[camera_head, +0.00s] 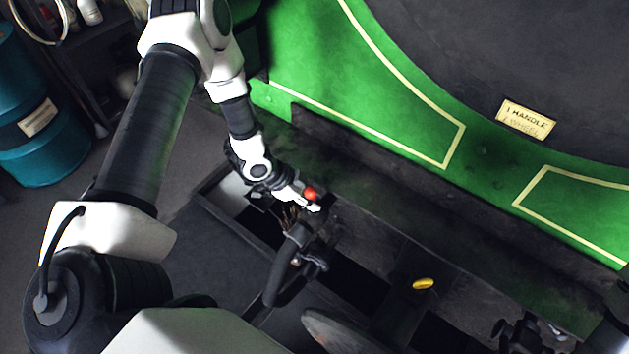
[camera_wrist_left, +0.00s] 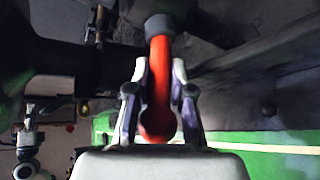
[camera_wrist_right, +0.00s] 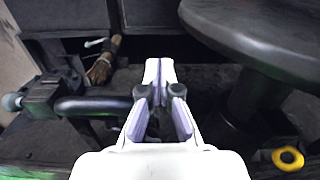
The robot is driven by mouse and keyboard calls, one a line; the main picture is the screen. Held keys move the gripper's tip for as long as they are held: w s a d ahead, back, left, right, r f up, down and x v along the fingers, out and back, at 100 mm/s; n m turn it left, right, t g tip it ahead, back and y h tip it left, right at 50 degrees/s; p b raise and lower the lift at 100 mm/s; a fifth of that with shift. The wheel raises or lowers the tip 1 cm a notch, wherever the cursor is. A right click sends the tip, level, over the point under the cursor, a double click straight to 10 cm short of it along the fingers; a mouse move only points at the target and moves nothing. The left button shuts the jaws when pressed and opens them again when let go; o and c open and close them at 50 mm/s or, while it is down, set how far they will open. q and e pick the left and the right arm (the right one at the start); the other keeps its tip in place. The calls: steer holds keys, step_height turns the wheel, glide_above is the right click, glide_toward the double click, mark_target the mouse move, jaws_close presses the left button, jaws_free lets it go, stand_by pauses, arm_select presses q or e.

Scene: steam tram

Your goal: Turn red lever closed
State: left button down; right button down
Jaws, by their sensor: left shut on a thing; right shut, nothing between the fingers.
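The red lever (camera_wrist_left: 160,80) stands between the fingers of my left gripper (camera_wrist_left: 160,72) in the left wrist view. Its rounded red end is nearest the camera and its far end meets a dark round fitting. The fingers are shut on the lever, one on each side. In the head view the red lever's tip (camera_head: 310,193) shows beside my left gripper (camera_head: 308,203), low against the green engine. My right gripper (camera_wrist_right: 160,80) is shut and empty in the right wrist view, above dark metalwork. In the head view my right arm is only partly visible at the lower right edge.
A yellow knob (camera_head: 423,284) sits right of the lever; it also shows in the right wrist view (camera_wrist_right: 288,158). A round dark plate (camera_wrist_right: 270,38) is close to my right gripper. A brush (camera_wrist_right: 103,62) lies nearby. A teal barrel (camera_head: 40,110) stands at the left.

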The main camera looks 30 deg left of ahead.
arm_select(q)
steer(key=shift+w+r, duration=0.1)
steer(key=shift+w, duration=0.05)
steer(key=c, duration=1)
jaws_free()
steer(key=shift+c, duration=0.2)
steer(key=shift+s+a+r, duration=0.2)
steer(key=shift+a+r, duration=0.05)
steer(key=shift+r, duration=0.1)
steer(key=v, duration=1.1)
steer(key=shift+r, duration=0.15)
